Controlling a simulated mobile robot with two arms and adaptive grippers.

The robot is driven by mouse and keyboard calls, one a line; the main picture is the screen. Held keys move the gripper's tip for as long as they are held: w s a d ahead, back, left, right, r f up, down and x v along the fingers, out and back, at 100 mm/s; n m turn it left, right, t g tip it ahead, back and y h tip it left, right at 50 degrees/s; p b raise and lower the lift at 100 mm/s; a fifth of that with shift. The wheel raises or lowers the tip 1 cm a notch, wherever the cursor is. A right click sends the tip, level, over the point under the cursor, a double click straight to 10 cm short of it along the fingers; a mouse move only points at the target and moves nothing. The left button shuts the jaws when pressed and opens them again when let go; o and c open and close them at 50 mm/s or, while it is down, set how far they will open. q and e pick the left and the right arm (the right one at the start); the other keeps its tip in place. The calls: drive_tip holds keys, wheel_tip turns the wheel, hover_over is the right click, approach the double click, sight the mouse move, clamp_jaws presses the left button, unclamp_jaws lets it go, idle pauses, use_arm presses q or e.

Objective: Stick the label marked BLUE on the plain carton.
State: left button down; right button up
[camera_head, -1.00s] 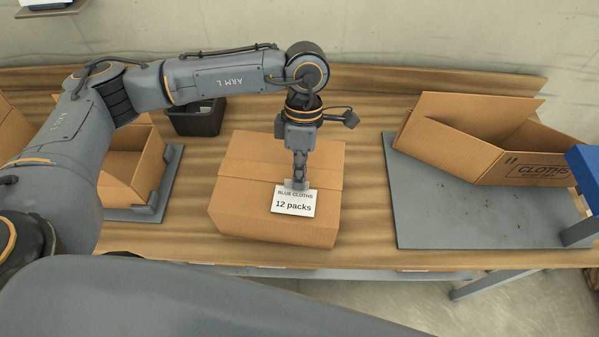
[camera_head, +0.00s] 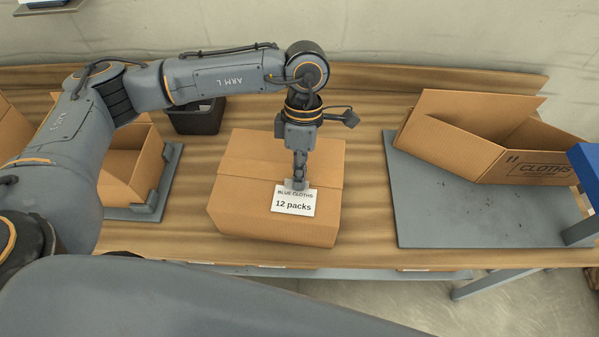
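The plain carton (camera_head: 238,165) stands closed in the middle of the wooden bench. A white label (camera_head: 294,205) reading "BLUE CLOTHS 12 packs" lies over the carton's top near its front edge. My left gripper (camera_head: 299,184) points straight down at the label's upper edge, and its fingertips look together there. I cannot tell whether the label is fully flat against the carton or still pinched. My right gripper is not in view.
An open carton marked CLOTHS (camera_head: 490,140) lies on a grey platform (camera_head: 440,220) at the right. Another open carton (camera_head: 125,165) stands at the left. A dark bin (camera_head: 195,120) sits behind it. A blue object (camera_head: 586,165) is at the right edge.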

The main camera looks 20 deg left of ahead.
use_arm(q)
drive_tip(key=c, duration=1.4)
unclamp_jaws()
drive_tip(key=shift+c, duration=0.2)
drive_tip(key=o, duration=0.5)
drive_tip(key=shift+r+p, duration=1.55)
drive_tip(key=shift+r, duration=1.45)
